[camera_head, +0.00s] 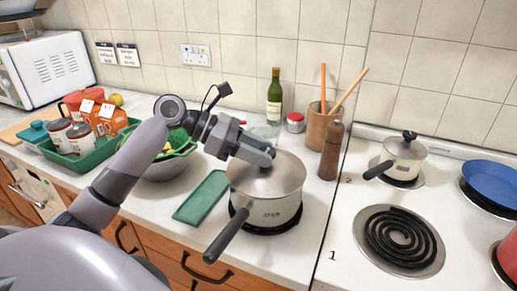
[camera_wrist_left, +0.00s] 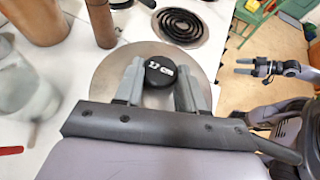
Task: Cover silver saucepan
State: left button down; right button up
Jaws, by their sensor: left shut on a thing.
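The silver saucepan (camera_head: 263,212) stands on a dark round trivet on the counter, its black handle pointing toward the front left. A round silver lid (camera_head: 280,180) lies over its top; I cannot tell whether it is fully seated. In the left wrist view the lid (camera_wrist_left: 112,68) shows as a grey disc with a black knob (camera_wrist_left: 160,72). My left gripper (camera_head: 268,155) is above the lid, its fingers (camera_wrist_left: 160,85) on either side of the knob, shut on it. My right gripper (camera_wrist_left: 243,66) is empty and open, away from the pan, in the left wrist view.
A small lidded pot (camera_head: 405,155) stands on the stove behind a bare coil burner (camera_head: 403,238). A pepper mill (camera_head: 331,152), utensil holder (camera_head: 318,130) and green bottle (camera_head: 274,98) stand behind the saucepan. A green cloth (camera_head: 203,197) and colander (camera_head: 168,165) lie left.

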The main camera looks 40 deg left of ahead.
pick_arm(q)
jog(key=shift+f, duration=0.2)
dwell(0.5)
grip_release()
dwell(0.4)
jog(key=shift+r, duration=0.1)
jog(key=shift+r, duration=3.4)
